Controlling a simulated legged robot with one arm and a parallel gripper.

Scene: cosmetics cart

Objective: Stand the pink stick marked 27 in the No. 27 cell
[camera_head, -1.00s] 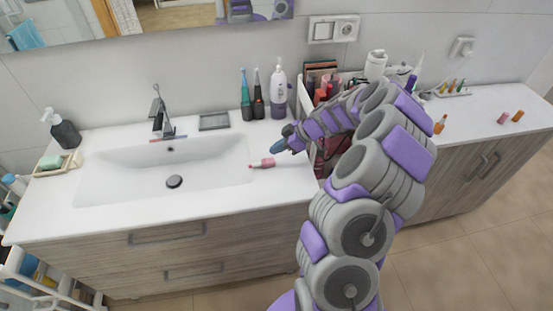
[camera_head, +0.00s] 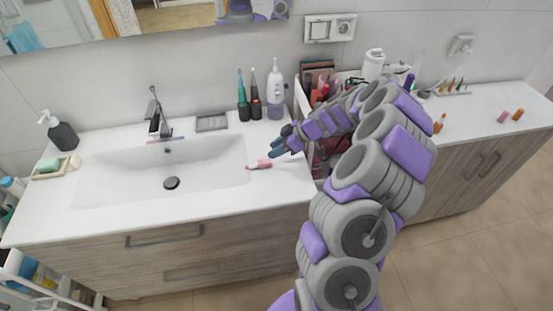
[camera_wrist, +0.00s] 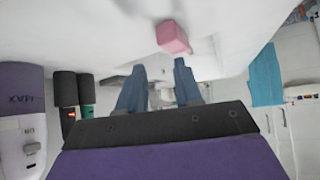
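A pink stick (camera_head: 258,164) lies on the white counter just right of the basin. The wrist view shows a pink block-like end (camera_wrist: 173,37) on the white surface, beyond my fingertips. Another pink piece (camera_head: 503,116) lies on the far right counter. No number is readable on either. My gripper (camera_head: 281,144) is above the counter, close to the stick by the basin and up and right of it. Its two blue-grey fingers (camera_wrist: 158,82) stand apart with nothing between them. A rack with several coloured sticks (camera_head: 453,89) stands at the back right; no cell numbers are readable.
The basin (camera_head: 120,190) is left of the stick. Toothbrushes (camera_head: 250,100) and a white pump bottle (camera_head: 276,92) stand behind it. The cosmetics cart (camera_head: 302,104), partly hidden by my arm, is on the right.

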